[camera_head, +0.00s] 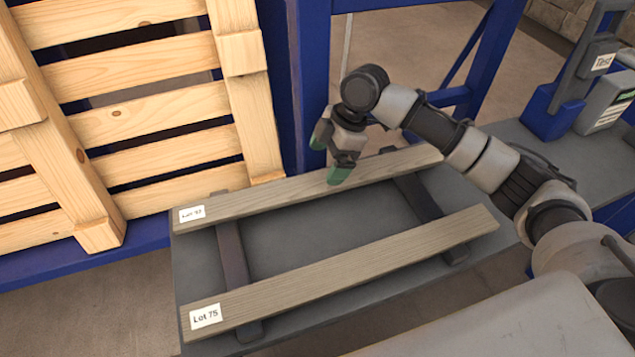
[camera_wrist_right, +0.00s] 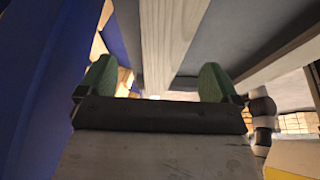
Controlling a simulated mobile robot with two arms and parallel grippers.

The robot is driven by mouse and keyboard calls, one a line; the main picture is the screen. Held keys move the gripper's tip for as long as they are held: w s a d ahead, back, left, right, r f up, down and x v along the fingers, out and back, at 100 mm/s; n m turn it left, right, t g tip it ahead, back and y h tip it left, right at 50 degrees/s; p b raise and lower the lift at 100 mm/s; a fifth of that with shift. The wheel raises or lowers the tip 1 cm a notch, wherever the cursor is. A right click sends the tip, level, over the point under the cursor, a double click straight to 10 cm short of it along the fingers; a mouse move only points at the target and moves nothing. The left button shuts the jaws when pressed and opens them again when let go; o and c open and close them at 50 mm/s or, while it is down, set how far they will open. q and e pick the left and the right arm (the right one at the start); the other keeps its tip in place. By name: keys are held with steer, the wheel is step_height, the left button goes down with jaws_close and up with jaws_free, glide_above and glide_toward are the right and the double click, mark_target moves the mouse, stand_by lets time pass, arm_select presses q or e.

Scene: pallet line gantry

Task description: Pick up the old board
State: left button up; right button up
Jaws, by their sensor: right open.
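Two weathered boards lie side by side on dark crosspieces on a grey bench. The far board (camera_head: 275,192) has a label that seems to read "Lot 92", but the last digit is unclear. The near board (camera_head: 350,262) is labelled "Lot 75". No label says which one is old. My right gripper (camera_head: 331,152), with green fingertips, is open at the far board, right of its middle. In the right wrist view the board (camera_wrist_right: 168,45) runs between the open fingers (camera_wrist_right: 156,82). I cannot tell if they touch it. My left gripper is not in view.
A pale slatted wooden pallet (camera_head: 155,110) stands upright at the left, beside a blue frame post (camera_head: 312,80). Bare bench shows between the boards.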

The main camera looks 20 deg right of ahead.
mark_target(319, 181)
steer(key=x, duration=0.3)
steer(key=shift+s+f, duration=0.4)
steer(key=shift+w+a+f, duration=0.1)
steer(key=shift+a+f, duration=0.15)
steer(key=shift+f, duration=0.25)
steer(key=c, duration=1.2)
